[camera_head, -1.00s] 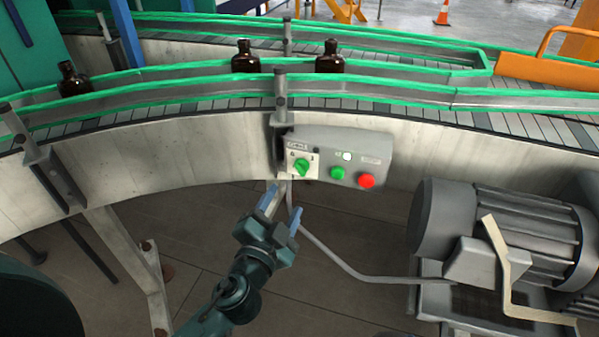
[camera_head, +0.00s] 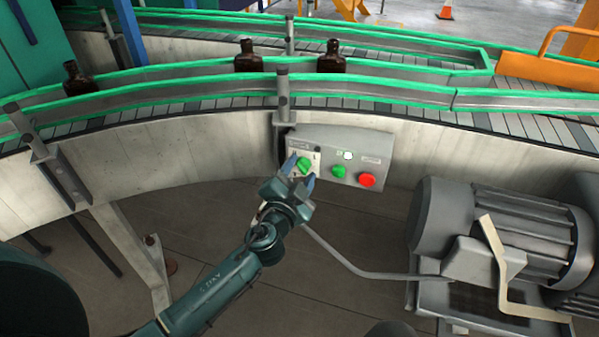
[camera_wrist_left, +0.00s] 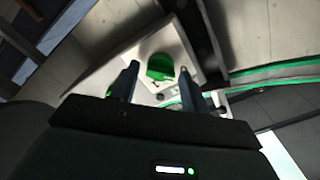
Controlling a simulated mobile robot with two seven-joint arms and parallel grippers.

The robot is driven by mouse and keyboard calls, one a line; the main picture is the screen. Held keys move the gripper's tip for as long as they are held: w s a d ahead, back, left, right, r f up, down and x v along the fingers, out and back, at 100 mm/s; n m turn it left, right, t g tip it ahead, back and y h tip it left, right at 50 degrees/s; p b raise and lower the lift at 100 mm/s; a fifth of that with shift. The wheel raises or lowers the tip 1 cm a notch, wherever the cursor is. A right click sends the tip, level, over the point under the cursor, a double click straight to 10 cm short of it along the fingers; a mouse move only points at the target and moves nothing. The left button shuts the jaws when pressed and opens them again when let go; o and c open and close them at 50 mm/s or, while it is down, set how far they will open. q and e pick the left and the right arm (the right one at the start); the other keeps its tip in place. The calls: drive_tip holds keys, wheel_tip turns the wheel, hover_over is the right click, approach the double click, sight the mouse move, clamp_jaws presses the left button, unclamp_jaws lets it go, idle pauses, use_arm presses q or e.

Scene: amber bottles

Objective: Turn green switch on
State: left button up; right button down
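The green switch (camera_head: 304,166) is a rotary knob on a pale plate at the left of a grey control box (camera_head: 328,140). My left gripper (camera_head: 300,174) is at the switch, with its two fingers apart on either side of it. In the left wrist view the green switch (camera_wrist_left: 160,67) shows between and just beyond the open fingertips (camera_wrist_left: 158,73). I cannot tell whether the fingers touch it. My right gripper is not in view.
A green button (camera_head: 338,172) and a red button (camera_head: 367,180) sit right of the switch. A grey motor (camera_head: 500,225) stands at the lower right. The conveyor (camera_head: 180,108) carries amber bottles (camera_head: 248,58) above the box.

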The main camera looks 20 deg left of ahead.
use_arm(q)
drive_tip(key=c, duration=0.8)
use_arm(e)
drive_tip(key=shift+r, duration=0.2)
